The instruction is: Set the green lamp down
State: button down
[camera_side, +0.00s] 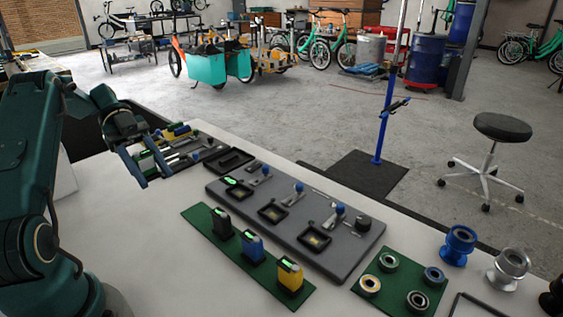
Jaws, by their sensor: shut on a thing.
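My gripper (153,177) is at the left, above the table, with its two fingers pointing down and to the right. It is shut on a small pale and green piece, which I take to be the green lamp (147,160); the fingers partly hide it. A black lamp (222,222), a blue lamp (251,247) and a yellow lamp (290,275), each with a bright green mark, stand in a row on a green mat (194,213). The grey fixture board (345,262) behind them has dark square frames and blue-knobbed levers. A bright green piece (231,181) shows at its left frame.
A black open tray (229,160) lies beyond the board's left end. Coloured pieces and tools (178,131) lie behind my gripper. A second green mat (400,284) holds several rings. A blue spool (459,245) stands right. The white table is bare at front left.

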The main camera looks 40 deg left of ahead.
aim_at(221, 212)
jog(key=w+d+f, duration=0.2)
jog(key=d, duration=0.1)
jog(key=w+d+f, duration=0.2)
jog(key=d, duration=0.1)
jog(key=w+d+f, duration=0.3)
jog(key=shift+f, duration=0.1)
jog(key=shift+a+f, duration=0.1)
jog(key=shift+f, duration=1.85)
jog(key=shift+f, duration=0.1)
jog(key=shift+c, duration=1.8)
grip_release()
jog(key=shift+f, duration=0.1)
